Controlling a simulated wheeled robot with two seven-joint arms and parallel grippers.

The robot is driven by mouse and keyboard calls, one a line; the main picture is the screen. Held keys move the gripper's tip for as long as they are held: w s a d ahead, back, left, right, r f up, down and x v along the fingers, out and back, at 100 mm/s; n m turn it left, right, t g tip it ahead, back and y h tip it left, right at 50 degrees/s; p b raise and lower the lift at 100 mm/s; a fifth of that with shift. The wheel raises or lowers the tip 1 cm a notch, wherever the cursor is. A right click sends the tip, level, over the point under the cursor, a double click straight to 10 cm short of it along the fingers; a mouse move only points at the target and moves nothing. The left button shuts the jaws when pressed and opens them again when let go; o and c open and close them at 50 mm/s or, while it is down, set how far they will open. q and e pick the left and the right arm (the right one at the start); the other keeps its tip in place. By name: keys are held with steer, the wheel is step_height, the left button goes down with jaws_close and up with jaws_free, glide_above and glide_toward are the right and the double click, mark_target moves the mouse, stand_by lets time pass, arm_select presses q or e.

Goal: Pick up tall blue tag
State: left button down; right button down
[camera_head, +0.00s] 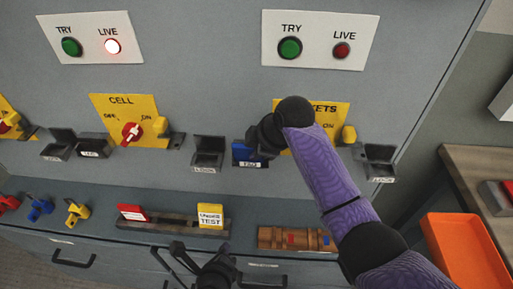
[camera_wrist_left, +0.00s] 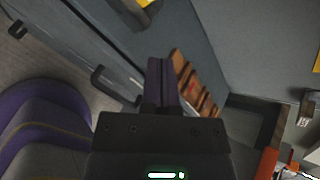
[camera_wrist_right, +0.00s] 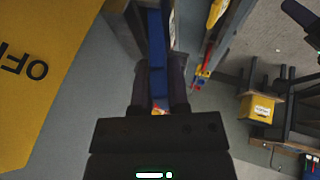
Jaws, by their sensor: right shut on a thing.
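The tall blue tag (camera_wrist_right: 155,45) shows as a long blue strip between the fingers of my right gripper (camera_wrist_right: 160,85) in the right wrist view. That gripper is shut on it. In the head view my right gripper (camera_head: 262,143) is at the panel, left of the right-hand yellow plate, and the blue piece (camera_head: 241,154) shows just below and beside it, with a white label at its foot. The arm hides part of the plate. My left gripper (camera_head: 205,268) is low in front of the drawers; its fingers look closed together and empty in the left wrist view (camera_wrist_left: 164,82).
Black holders (camera_head: 208,150) line the panel. A yellow CELL plate (camera_head: 130,120) has a red switch. A ledge carries a rail with a yellow UNDER TEST tag (camera_head: 210,215) and a brown rack (camera_head: 295,239). An orange bin (camera_head: 465,250) is right.

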arm_select(q)
steer(key=s+a+f+n+g, duration=0.45)
steer(key=s+f+n, duration=0.5)
steer(key=f, duration=0.25)
arm_select(e)
steer(key=shift+s+f, duration=0.1)
steer(key=shift+f, duration=0.1)
arm_select(q)
steer(key=s+a+f+n+g, duration=0.2)
steer(key=s+f+n, duration=0.1)
steer(key=s+n, duration=0.4)
steer(key=s+a+f+n+g, duration=0.1)
steer(key=s+f+n+g, duration=0.2)
steer(key=s+n, duration=0.4)
steer(key=s, duration=0.5)
steer(key=shift+s+a+f+g, duration=0.3)
steer(key=shift+s+a+g, duration=0.05)
arm_select(e)
steer(key=shift+r, duration=0.1)
